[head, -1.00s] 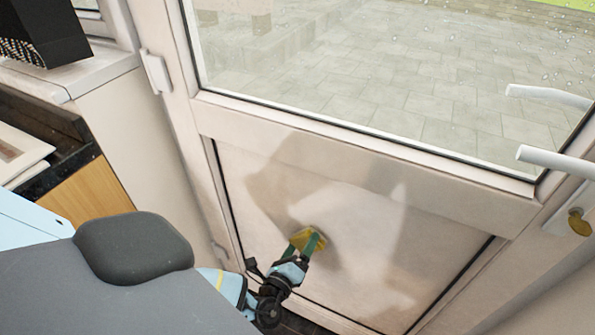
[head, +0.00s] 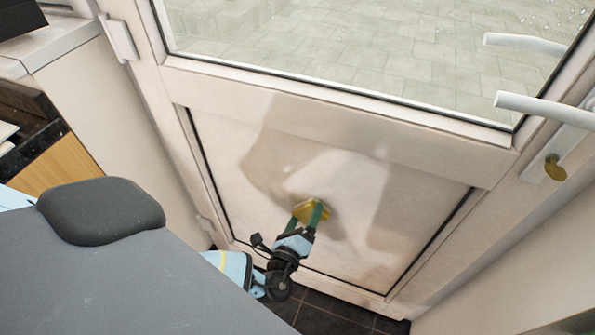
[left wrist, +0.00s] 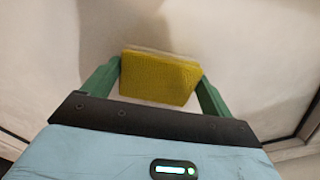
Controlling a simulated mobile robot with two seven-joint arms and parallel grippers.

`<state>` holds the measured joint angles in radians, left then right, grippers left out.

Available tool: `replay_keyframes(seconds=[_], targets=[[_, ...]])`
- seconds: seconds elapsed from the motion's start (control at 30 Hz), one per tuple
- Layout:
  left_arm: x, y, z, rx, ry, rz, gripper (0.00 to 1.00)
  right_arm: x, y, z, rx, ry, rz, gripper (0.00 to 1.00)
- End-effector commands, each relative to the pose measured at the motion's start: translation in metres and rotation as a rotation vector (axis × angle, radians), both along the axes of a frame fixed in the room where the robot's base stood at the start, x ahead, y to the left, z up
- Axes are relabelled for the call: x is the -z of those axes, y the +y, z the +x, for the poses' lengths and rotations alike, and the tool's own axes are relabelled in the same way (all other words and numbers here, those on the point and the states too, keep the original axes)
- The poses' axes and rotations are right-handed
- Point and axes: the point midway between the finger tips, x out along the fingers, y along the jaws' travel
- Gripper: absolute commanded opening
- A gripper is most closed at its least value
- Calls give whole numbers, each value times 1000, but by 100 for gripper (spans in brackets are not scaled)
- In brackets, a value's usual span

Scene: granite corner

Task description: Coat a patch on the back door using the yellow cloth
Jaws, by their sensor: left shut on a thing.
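The back door (head: 345,115) is white, with a glass upper part and a solid lower panel (head: 235,150). My left gripper (head: 309,214) is in front of the lower panel, shut on the yellow cloth (head: 318,207). In the left wrist view the cloth (left wrist: 158,78) sits between the green fingers, its far side close to or against the panel; I cannot tell if it touches. Greyish darker areas show on the panel around the cloth, and I cannot tell whether they are shadow or coating. My right gripper is not in view.
White door handles (head: 545,108) and a brass lock knob (head: 555,168) are at the right. A pale cabinet side (head: 105,110) and a wooden drawer front (head: 58,165) stand at the left. Dark floor tiles (head: 335,322) show below the door.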

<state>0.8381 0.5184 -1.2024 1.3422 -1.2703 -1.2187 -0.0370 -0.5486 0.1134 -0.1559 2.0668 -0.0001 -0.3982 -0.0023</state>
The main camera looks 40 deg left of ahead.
Motion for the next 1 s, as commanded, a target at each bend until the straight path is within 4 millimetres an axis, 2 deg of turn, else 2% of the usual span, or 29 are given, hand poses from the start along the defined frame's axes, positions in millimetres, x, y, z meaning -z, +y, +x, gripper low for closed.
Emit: replay_keyframes(seconds=[0.17,0.47,1.0], targets=[[0,-12,3,0,0,-1,67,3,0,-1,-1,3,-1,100],[0,-15,5,1,-1,0,67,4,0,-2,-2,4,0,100],[0,-49,11,-1,-1,0,67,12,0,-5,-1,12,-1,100]])
